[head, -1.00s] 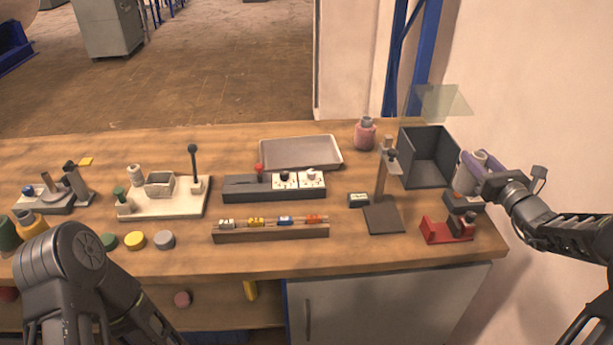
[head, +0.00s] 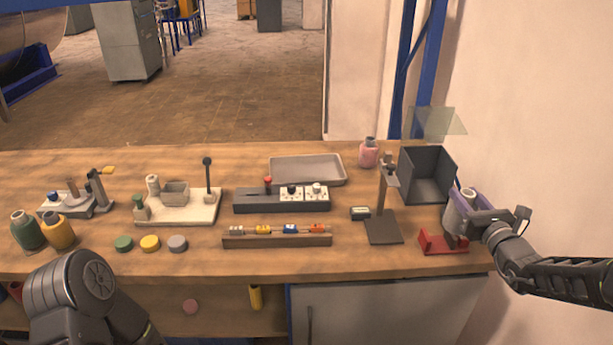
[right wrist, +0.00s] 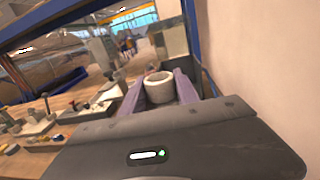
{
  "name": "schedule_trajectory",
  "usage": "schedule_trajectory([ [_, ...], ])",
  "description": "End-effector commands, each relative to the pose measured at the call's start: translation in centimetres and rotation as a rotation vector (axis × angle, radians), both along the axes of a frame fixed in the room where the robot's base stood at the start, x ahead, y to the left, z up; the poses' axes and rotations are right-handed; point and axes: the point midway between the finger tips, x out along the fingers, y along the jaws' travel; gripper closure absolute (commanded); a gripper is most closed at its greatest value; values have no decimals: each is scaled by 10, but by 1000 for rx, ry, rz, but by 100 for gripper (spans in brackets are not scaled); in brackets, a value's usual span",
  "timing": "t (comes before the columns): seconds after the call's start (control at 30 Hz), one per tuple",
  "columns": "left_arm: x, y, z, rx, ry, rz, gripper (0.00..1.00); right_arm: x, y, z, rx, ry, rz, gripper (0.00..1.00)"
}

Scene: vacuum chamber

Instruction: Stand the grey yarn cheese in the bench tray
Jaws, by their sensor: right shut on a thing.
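My right gripper (head: 470,212), with purple fingers, is shut on the grey yarn cheese (head: 460,203) at the right end of the bench. The cheese also shows in the right wrist view (right wrist: 159,90), as a pale hollow cylinder between the fingers, close to upright. In the head view its lower part is partly hidden by the gripper, and I cannot tell its height above the bench. The bench tray (head: 307,181), shallow, grey and empty, lies at the back middle of the bench, well left of the gripper. My left arm shows at the lower left; its gripper is out of view.
A dark open box (head: 428,175) stands just left of the gripper, and a red stand (head: 441,245) is in front. A post on a dark base (head: 383,228) and a pink bottle (head: 368,154) stand between box and tray. A switch panel (head: 281,203) lies before the tray.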

Motion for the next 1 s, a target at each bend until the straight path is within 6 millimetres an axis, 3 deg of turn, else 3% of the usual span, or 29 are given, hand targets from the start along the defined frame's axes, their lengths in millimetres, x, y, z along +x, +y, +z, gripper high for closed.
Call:
schedule_trajectory([
  [0.27, 0, 0, 0, 0, 0, 0, 53, -5, 71, -38, 14, 5, -29, 100],
  [0.5, 0, 0, 0, 0, 1, 0, 53, -35, 165, -78, 25, 8, -67, 100],
  [0.8, 0, 0, 0, 0, 0, 0, 53, -77, 234, -75, 13, 1, -49, 100],
  [0.9, 0, 0, 0, 0, 0, 0, 53, -91, 249, -64, 9, -1, -37, 100],
  [1.0, 0, 0, 0, 0, 0, 0, 53, -91, 249, -64, 8, 3, -39, 100],
])
